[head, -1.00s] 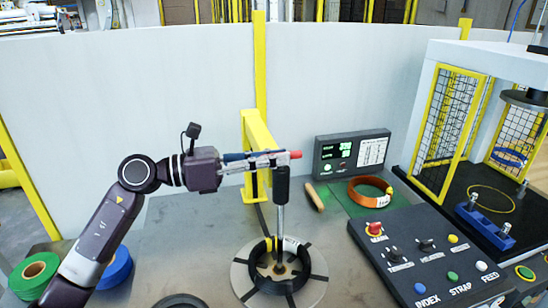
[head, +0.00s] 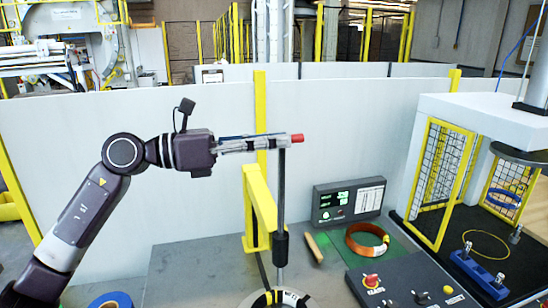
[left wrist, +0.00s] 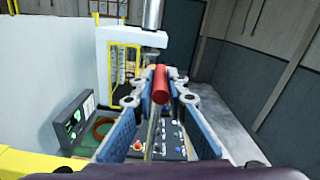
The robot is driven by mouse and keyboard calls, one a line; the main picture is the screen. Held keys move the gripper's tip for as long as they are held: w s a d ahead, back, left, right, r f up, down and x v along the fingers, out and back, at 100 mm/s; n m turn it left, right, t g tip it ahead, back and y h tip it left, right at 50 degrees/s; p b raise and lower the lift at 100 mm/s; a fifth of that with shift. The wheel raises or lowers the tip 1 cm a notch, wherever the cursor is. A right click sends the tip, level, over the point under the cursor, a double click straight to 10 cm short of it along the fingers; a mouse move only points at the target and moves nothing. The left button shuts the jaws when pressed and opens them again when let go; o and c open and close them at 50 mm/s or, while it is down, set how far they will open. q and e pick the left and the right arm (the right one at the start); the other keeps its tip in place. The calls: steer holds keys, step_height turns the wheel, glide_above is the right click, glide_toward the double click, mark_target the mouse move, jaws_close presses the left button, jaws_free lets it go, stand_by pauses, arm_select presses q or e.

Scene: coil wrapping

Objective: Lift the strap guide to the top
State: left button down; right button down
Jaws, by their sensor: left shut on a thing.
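The strap guide is an upright post with a red-ended handle (head: 297,138) at its top, a thin dark rod (head: 282,190) and a black sleeve (head: 281,249) lower down. My left gripper (head: 286,140) is shut on the handle and reaches it level from the left. The rod stands exposed between handle and sleeve. In the left wrist view the red handle (left wrist: 160,85) sits between the two blue-padded fingers. The round base (head: 262,299) below is cut off by the bottom edge. My right gripper is not in view.
A yellow post (head: 256,205) stands close behind the rod. A display box (head: 348,203), an orange coil (head: 367,240) and a control panel (head: 400,288) lie to the right. A caged station (head: 470,190) is at far right. A blue roll (head: 111,300) is at bottom left.

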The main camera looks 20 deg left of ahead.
arm_select(q)
step_height(320, 180, up, 3)
steer(key=shift+f+p, duration=0.1)
steer(key=shift+p, duration=0.35)
steer(key=shift+a, duration=0.1)
steer(key=c, duration=1.9)
jaws_free()
steer(key=shift+c, duration=0.2)
steer(key=shift+s+a+f, duration=0.1)
steer(key=shift+a, duration=0.05)
steer(key=v, duration=1.1)
steer(key=shift+s+a, duration=0.15)
steer(key=shift+s, duration=0.15)
